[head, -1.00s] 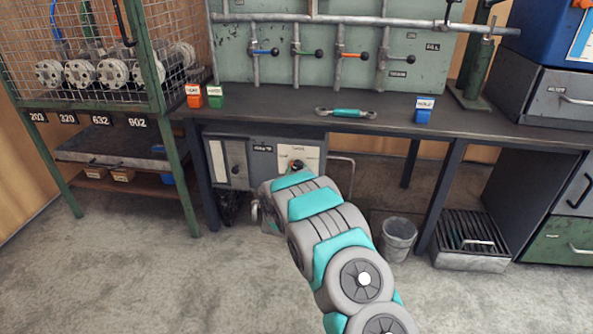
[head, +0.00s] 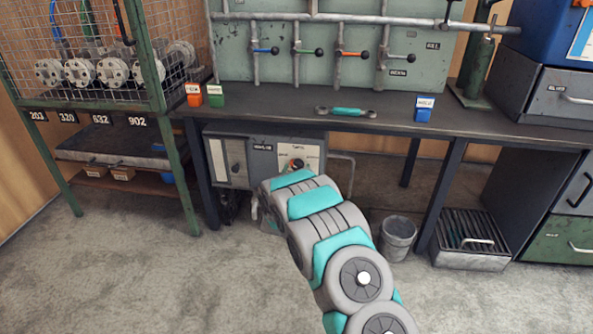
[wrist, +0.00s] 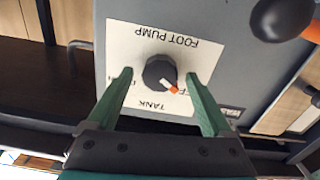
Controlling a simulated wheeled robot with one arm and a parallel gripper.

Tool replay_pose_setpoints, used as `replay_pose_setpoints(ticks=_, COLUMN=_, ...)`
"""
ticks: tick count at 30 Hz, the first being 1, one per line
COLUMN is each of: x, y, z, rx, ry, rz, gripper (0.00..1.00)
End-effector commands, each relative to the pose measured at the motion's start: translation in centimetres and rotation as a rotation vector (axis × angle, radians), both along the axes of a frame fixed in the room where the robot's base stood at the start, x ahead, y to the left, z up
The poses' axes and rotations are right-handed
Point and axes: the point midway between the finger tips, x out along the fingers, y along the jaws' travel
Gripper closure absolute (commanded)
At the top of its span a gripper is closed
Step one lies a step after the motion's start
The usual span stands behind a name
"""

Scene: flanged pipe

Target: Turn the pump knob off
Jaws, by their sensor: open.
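The pump knob (wrist: 161,73) is black and round with an orange pointer mark, on a white plate (wrist: 190,50) lettered "FOOT PUMP" and "TANK", which appears upside down in the wrist view. The orange mark points to the lower right in that view, near a label partly hidden by a finger. My gripper (wrist: 160,78) is open, with one green finger on each side of the knob and visible gaps between. In the head view the plate (head: 312,155) shows on the grey pump box (head: 262,170) under the bench; my arm hides part of the box.
A black ball-ended lever (wrist: 283,15) is close by in the wrist view. A bench (head: 385,132) overhangs the box. A bucket (head: 397,238) and a grated metal bin (head: 470,240) stand to the right. Floor is clear at the left front.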

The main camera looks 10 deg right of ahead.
Motion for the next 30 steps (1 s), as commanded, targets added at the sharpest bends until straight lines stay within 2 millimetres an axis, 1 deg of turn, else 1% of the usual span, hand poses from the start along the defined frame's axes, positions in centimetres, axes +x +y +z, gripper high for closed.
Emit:
replay_pose_setpoints(ticks=5, x=-1.7, y=0.7, z=0.2, rx=-0.002, ry=-0.001, rz=0.002, gripper=0.15)
replay_pose_setpoints(ticks=12, x=-5.1, y=1.7, z=-0.1, rx=-0.002, ry=0.003, rz=0.001, gripper=0.15)
replay_pose_setpoints(ticks=16, x=-6.3, y=2.1, z=0.0, rx=-0.001, ry=0.001, rz=0.001, gripper=0.15)
replay_pose_setpoints(ticks=21, x=-7.1, y=2.3, z=-0.1, rx=0.0, ry=0.002, rz=0.0, gripper=0.15)
replay_pose_setpoints(ticks=30, x=-7.2, y=2.3, z=0.0, rx=-0.001, ry=0.001, rz=0.0, gripper=0.15)
